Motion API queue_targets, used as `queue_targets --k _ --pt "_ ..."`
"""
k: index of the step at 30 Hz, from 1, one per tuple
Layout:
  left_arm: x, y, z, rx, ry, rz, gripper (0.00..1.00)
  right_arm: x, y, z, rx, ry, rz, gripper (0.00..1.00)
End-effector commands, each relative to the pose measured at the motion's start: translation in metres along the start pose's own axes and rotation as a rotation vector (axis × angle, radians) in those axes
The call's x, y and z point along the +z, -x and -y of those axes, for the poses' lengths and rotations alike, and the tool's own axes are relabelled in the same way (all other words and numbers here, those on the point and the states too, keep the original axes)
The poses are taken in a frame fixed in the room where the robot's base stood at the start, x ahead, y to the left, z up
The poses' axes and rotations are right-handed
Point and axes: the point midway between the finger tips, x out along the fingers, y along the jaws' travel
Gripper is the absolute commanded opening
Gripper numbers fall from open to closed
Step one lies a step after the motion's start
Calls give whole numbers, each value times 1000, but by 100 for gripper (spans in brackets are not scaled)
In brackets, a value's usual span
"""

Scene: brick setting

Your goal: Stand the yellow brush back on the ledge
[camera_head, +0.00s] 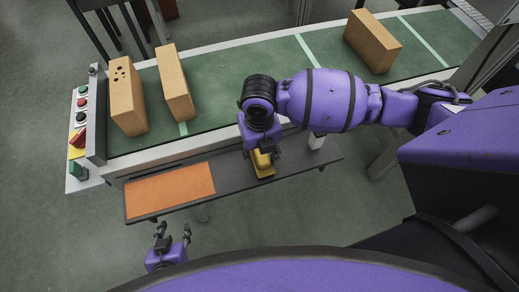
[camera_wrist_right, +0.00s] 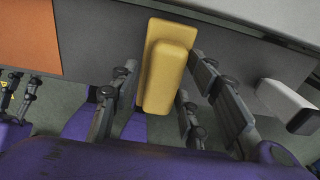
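The yellow brush (camera_head: 263,168) is at the dark grey ledge (camera_head: 296,164), right of the orange mat (camera_head: 170,189), partly hidden by my right gripper in the head view. In the right wrist view the brush (camera_wrist_right: 168,68) shows a block-shaped upper part over a wider, flat yellow part. My right gripper (camera_head: 262,152) is right above it. Its fingers (camera_wrist_right: 163,62) are apart, one on each side of the brush, with a gap visible on the left side. Contact on the right side is unclear. My left gripper (camera_head: 172,232) is open and empty in front of the ledge.
A white and dark object (camera_head: 316,141) stands on the ledge right of the brush. Behind runs a green conveyor (camera_head: 230,91) with tan bricks (camera_head: 127,97), (camera_head: 174,83), (camera_head: 371,42). A button panel (camera_head: 81,128) is at its left end.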

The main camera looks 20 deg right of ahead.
Motion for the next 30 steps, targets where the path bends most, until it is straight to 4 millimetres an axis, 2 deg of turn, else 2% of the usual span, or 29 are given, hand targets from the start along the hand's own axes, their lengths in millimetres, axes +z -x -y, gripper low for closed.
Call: queue_targets --k 8,13,16,24,30 --pt "-1 0 1 -2 0 -2 40 0 0 0 0 -1 0 46" --pt "1 0 1 -2 0 1 40 1 13 0 2 0 1 46" --pt "7 0 2 -4 0 11 40 0 30 0 1 3 1 46" --pt "7 0 4 -8 0 10 40 1 90 0 0 2 3 46" --pt "6 0 4 -8 0 9 40 1 117 0 0 0 2 46"
